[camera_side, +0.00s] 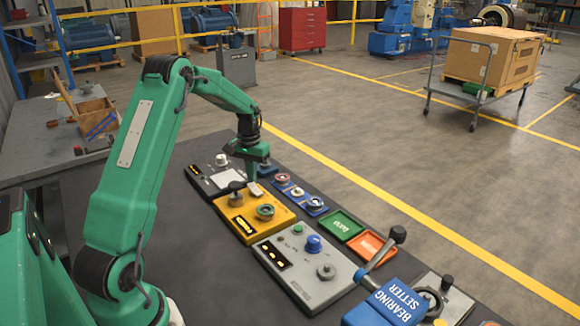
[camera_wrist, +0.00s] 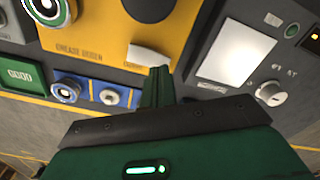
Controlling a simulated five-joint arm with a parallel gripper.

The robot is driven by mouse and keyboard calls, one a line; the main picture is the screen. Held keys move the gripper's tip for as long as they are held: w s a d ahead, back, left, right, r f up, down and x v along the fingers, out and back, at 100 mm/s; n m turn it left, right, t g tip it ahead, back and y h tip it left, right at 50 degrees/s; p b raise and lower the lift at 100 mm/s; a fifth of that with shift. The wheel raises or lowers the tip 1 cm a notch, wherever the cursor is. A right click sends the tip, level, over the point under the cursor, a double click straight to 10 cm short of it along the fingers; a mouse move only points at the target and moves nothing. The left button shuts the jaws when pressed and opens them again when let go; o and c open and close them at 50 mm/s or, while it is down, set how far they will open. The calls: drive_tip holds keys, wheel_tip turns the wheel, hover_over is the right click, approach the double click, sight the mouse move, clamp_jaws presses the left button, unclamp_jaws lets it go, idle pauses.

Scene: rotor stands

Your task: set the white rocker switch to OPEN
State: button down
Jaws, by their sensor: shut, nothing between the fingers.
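The white rocker switch (camera_wrist: 148,55) sits on the yellow panel (camera_wrist: 98,35) near its edge in the wrist view. Small lettering beside it is too small to read, and I cannot tell which way the rocker is tipped. In the side view the white rocker (camera_side: 255,188) shows at the far end of the yellow panel (camera_side: 238,222), just below my gripper. My gripper (camera_wrist: 159,70) is shut and empty, its fingertips right at the rocker's near edge; it also shows in the side view (camera_side: 260,175). I cannot tell whether they touch.
A dark knob (camera_side: 236,190) and a green-ringed round part (camera_side: 265,212) stand on the yellow panel. Close by are a blue panel (camera_side: 300,194), a grey panel with a white plate (camera_wrist: 238,55), a grey box with a blue knob (camera_side: 313,243), and green (camera_side: 341,224) and orange (camera_side: 371,246) trays.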

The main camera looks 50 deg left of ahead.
sight(253, 186)
drive_tip(key=shift+f, duration=1.05)
idle(0.9)
drive_tip(key=shift+r, duration=3.5)
drive_tip(key=shift+d+r, duration=0.1)
